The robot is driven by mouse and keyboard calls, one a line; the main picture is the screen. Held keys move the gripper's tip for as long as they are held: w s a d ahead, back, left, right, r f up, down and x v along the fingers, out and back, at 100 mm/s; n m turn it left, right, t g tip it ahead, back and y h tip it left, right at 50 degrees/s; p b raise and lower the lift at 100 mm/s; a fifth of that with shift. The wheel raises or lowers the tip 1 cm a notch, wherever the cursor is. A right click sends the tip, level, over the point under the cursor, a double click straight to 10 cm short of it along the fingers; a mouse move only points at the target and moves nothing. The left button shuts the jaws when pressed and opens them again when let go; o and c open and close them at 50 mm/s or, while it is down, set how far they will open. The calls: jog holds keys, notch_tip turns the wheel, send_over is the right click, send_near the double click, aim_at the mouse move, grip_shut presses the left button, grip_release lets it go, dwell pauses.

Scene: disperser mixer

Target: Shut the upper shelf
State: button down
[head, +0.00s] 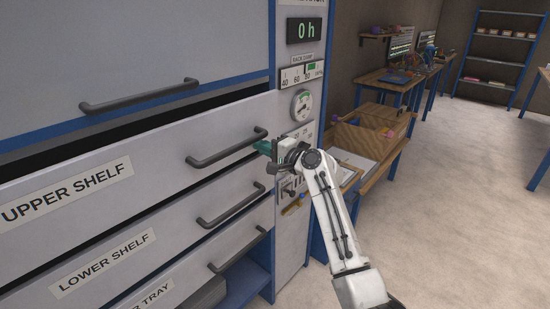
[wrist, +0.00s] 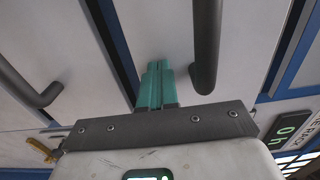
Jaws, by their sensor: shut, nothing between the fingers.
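The upper shelf (head: 150,165) is a grey drawer front with a printed label. It stands out from the cabinet, with a dark gap along its top edge. Its dark bar handle (head: 226,149) is near its right end and also shows in the wrist view (wrist: 206,45). My gripper (head: 263,147) is shut and empty, with green fingers, just below the handle's right end. In the wrist view the fingers (wrist: 157,80) point at the grey front beside the handle. Whether the fingertips touch the front, I cannot tell.
The lower shelf (head: 170,232) and a tray front (head: 195,275) with handles are below. A grey panel (head: 120,60) with a handle is above. A control column (head: 300,120) with gauges and a 0 h display stands right. A wooden bench (head: 375,150) is beyond; floor at right is clear.

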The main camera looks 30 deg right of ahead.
jog(key=shift+w+a+r, duration=0.15)
jog(key=shift+w, duration=0.3)
jog(key=shift+w+a+r, duration=0.1)
jog(key=shift+w+a, duration=0.05)
jog(key=shift+w, duration=0.25)
